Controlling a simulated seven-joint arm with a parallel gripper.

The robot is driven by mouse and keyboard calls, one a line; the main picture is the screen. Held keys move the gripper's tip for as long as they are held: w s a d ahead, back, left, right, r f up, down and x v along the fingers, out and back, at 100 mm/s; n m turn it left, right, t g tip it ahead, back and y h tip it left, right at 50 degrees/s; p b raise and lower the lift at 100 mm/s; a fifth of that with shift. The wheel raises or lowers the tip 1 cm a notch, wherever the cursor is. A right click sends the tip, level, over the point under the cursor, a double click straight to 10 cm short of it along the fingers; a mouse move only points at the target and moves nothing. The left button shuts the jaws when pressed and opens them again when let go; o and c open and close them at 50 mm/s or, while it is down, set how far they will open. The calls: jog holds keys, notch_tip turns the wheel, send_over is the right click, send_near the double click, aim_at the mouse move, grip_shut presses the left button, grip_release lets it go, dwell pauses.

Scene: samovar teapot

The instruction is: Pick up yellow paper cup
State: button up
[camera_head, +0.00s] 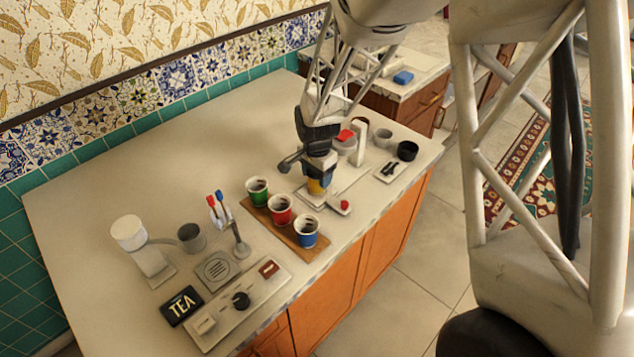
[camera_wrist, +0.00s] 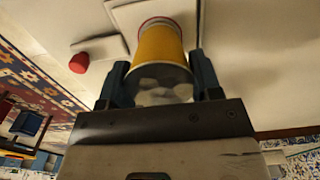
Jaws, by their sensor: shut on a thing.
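The yellow paper cup (camera_wrist: 160,45) is between the two fingers of my gripper (camera_wrist: 160,85) in the wrist view. The fingers touch it on both sides. A red-edged rim shows at its far end, and a pale, shiny round end faces the camera. In the head view my gripper (camera_head: 318,172) points down over the counter, and only a small yellow part of the cup (camera_head: 316,187) shows below the fingers. I cannot tell whether the cup touches the surface under it.
A wooden tray (camera_head: 272,219) with green (camera_head: 257,191), red (camera_head: 281,210) and blue (camera_head: 306,231) cups stands left of my gripper. A small red-topped thing (camera_head: 344,204) lies close on the right. A black cup (camera_head: 407,151) stands farther right. The back left counter (camera_head: 180,150) is clear.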

jog(key=shift+r, duration=0.1)
notch_tip(320, 180, up, 10)
dwell(0.8)
